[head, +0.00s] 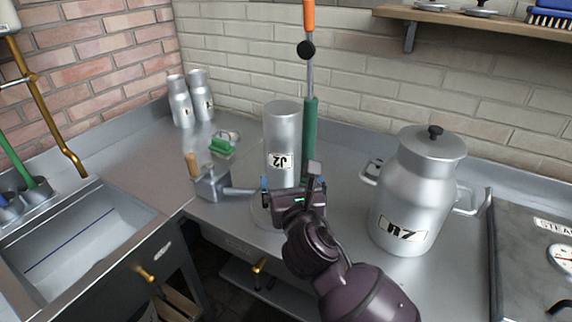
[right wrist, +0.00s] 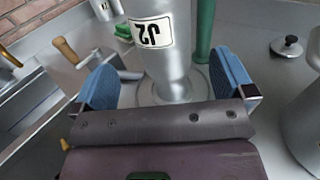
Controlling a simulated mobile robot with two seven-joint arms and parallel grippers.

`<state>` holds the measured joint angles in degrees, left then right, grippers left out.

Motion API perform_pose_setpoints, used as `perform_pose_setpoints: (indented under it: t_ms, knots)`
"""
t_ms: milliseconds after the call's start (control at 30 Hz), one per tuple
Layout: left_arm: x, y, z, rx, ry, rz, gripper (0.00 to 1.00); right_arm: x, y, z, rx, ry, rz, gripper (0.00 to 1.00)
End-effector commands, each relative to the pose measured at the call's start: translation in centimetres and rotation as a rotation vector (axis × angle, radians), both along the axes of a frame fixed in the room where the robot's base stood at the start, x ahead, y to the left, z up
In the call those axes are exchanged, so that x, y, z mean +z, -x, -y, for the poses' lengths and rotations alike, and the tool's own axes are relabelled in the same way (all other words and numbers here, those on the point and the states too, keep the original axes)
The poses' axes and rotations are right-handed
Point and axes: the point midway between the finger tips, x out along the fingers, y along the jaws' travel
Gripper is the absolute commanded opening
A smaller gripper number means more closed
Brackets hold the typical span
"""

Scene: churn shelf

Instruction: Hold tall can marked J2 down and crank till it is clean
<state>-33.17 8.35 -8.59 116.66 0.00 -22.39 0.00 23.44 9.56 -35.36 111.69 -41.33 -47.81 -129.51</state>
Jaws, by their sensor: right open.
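The tall silver can marked J2 (head: 283,132) stands on the steel counter, its label upside down. It also shows in the right wrist view (right wrist: 158,65), between and beyond the fingers, over a round base. A crank box with a wooden handle (head: 192,164) stands to its left, joined towards the can by a shaft; the handle also shows in the right wrist view (right wrist: 66,50). My right gripper (head: 293,183) is open in front of the can's lower part, its blue pads apart on either side in the wrist view. Contact with the can cannot be told. My left gripper is not in view.
A large lidded can marked R7 (head: 411,195) stands right of my right arm. A green upright post (head: 309,140) is behind J2. A green brush (head: 222,144) and two smaller cans (head: 190,98) are at the back left. A sink (head: 75,240) is at the left.

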Motion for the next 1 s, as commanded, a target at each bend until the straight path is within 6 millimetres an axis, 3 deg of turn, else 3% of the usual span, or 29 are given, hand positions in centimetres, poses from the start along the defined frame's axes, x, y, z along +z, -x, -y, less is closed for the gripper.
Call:
perform_pose_setpoints:
  t_ms: [533,733,1000]
  knots:
    - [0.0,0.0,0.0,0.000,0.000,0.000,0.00,0.0,-8.2,-1.3,-0.001,-0.003,-0.001,1.00]
    - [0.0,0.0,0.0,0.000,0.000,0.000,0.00,0.0,-9.6,-1.5,0.000,-0.004,-0.002,1.00]
    - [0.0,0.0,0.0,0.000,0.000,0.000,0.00,0.0,-9.9,-1.5,0.000,-0.004,-0.002,1.00]
